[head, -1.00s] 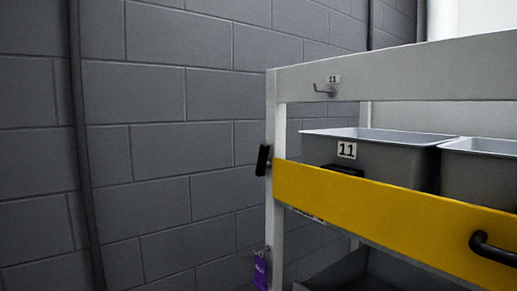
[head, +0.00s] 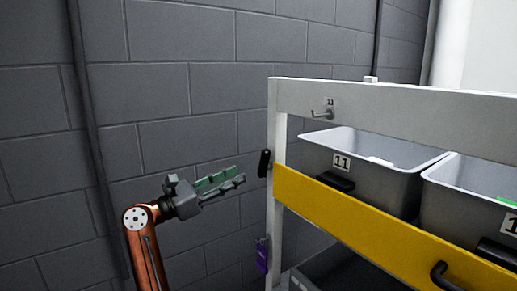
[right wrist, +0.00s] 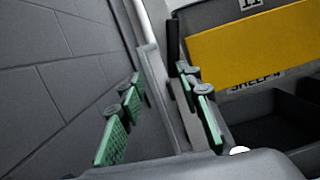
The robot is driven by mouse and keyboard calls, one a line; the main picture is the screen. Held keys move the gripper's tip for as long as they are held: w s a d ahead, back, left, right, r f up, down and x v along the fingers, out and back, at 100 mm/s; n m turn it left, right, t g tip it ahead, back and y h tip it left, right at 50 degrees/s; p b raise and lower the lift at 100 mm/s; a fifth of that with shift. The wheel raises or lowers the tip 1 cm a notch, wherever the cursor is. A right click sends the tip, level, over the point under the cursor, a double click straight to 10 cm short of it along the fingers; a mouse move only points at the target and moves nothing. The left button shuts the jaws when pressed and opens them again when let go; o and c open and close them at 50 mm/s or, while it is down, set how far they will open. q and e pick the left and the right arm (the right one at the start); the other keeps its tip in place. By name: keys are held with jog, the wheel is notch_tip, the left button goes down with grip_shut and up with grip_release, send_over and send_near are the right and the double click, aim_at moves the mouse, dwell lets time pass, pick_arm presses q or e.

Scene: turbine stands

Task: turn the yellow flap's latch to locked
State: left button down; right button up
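The yellow flap (head: 370,215) spans the front of the shelf, and its right-hand part has a black handle (head: 443,275). The latch (head: 264,163) is a black bar standing nearly upright on the left post, by the flap's left end. In the right wrist view the latch (right wrist: 172,42) is beside the yellow flap (right wrist: 255,48), beyond the fingers. My right gripper (head: 240,174) is open and empty, left of the latch and apart from it. Its green-padded fingers are spread in the right wrist view (right wrist: 160,78). My left gripper is not in view.
A grey bin labelled 11 (head: 400,155) and another bin (head: 460,195) stand behind the flap. A small hook (head: 322,113) is on the upper rail. A purple tag (head: 262,255) hangs on the post (head: 273,210). A grey block wall (head: 150,100) is behind my gripper.

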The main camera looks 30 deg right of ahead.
aim_at(261, 162)
jog(key=s+r+m+y+p, duration=0.1)
jog(key=s+r+m+y, duration=0.1)
jog(key=s+r, duration=0.15)
jog(key=d, duration=0.2)
jog(key=d+p, duration=0.1)
jog(key=d, duration=0.1)
jog(key=w+d+p, duration=0.1)
jog(key=d, duration=0.1)
jog(key=shift+d, duration=0.4)
jog(key=shift+r+t, duration=0.1)
jog(key=shift+t, duration=0.2)
grip_shut()
